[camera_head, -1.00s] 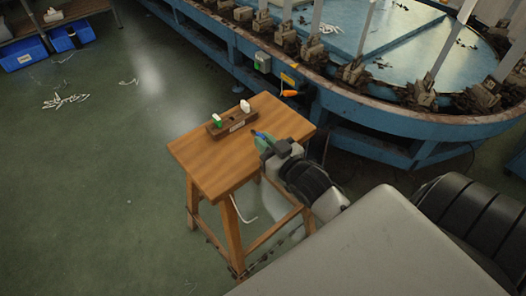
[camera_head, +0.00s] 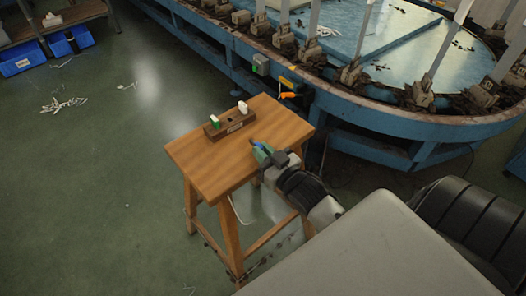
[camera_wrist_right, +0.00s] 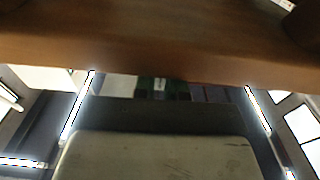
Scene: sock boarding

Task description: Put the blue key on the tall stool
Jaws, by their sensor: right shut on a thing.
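The tall stool (camera_head: 205,160) is wooden and stands in the middle of the head view. My right gripper (camera_head: 260,149) is over the right part of its top and shut on a small blue thing, which looks like the blue key (camera_head: 257,146). Only a little blue shows between green-tinted fingertips. I cannot tell whether the key touches the stool top. In the right wrist view the stool's edge (camera_wrist_right: 150,52) crosses the top; the key and fingertips cannot be made out there. My left gripper is not in view.
A dark wooden block (camera_head: 233,127) on the stool's far part holds a green key (camera_head: 214,119) and a white key (camera_head: 242,107). A blue round machine (camera_head: 400,118) stands behind. Blue bins (camera_head: 72,41) are at far left. The stool's front left top is clear.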

